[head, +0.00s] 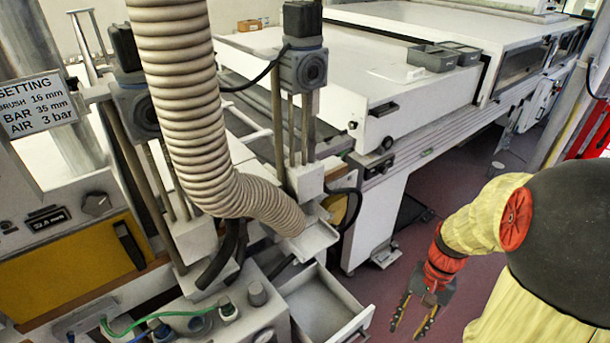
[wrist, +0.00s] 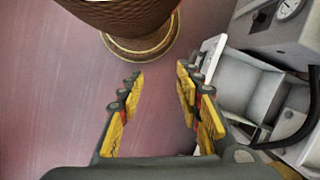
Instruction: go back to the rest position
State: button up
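My gripper (head: 407,331) hangs over the reddish floor at the lower right of the head view, to the right of the open drawer. Its two fingers are spread apart. In the wrist view my gripper (wrist: 160,73) also shows open, with only floor visible between the fingers. Nothing is held. My yellow and red arm bends down to it from the right edge of the head view.
An open, empty-looking white drawer (head: 362,318) juts out left of my gripper; a machine (wrist: 280,42) is close on the right in the wrist view. A ribbed hose (head: 180,85) hangs centre-left. The long white tunnel (head: 330,75) stands behind.

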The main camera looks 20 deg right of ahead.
jog(key=w+a+r+n+t+h, duration=0.3)
jog(key=a+r+n+t, duration=0.4)
jog(key=a+r, duration=1.1)
notch_tip(320, 180, up, 3)
jog(key=n, duration=0.3)
jog(key=shift+w, duration=0.2)
